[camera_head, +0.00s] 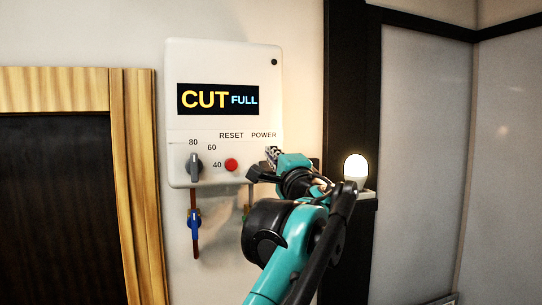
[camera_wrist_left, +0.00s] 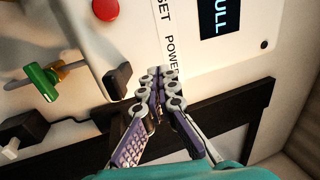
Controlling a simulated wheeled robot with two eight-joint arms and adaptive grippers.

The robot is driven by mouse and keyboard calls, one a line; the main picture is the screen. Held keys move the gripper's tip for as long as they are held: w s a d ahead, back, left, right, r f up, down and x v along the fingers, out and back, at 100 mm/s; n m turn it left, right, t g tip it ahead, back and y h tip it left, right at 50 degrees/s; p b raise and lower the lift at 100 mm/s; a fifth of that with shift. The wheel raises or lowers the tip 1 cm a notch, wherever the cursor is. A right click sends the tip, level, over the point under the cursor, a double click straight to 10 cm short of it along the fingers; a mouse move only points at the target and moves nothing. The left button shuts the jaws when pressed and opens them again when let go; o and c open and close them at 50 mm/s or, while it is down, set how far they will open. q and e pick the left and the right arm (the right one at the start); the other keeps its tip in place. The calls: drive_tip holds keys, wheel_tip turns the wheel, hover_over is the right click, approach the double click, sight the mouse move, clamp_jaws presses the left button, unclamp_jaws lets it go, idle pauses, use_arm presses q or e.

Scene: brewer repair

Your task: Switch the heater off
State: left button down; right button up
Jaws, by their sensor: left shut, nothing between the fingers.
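The heater is a white box (camera_head: 223,120) on the wall, with a display (camera_head: 217,99) reading "CUT FULL". The POWER label (camera_head: 264,135) is at its lower right; my left gripper (camera_head: 272,155) is just below the label and covers the power switch in the head view. In the left wrist view, a black rocker switch (camera_wrist_left: 118,80) sits on the heater's face beside the left gripper (camera_wrist_left: 158,82). That gripper is shut and empty, its tips close to the POWER label; I cannot tell whether they touch the panel. My right gripper is in neither view.
A red RESET button (camera_head: 231,165) and a grey knob (camera_head: 194,166) are left of the gripper. Pipes with a blue valve (camera_head: 194,218) and a green valve (camera_wrist_left: 42,80) hang below. A lit bulb (camera_head: 355,167) stands at right by a dark post (camera_head: 350,80).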

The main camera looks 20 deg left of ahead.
use_arm(q)
drive_tip(key=r+v, duration=0.1)
drive_tip(key=v, duration=0.6)
drive_tip(key=shift+s+d+r, duration=0.2)
drive_tip(key=shift+s+r, duration=0.15)
drive_tip(key=shift+r, duration=0.1)
drive_tip(key=shift+f, duration=0.1)
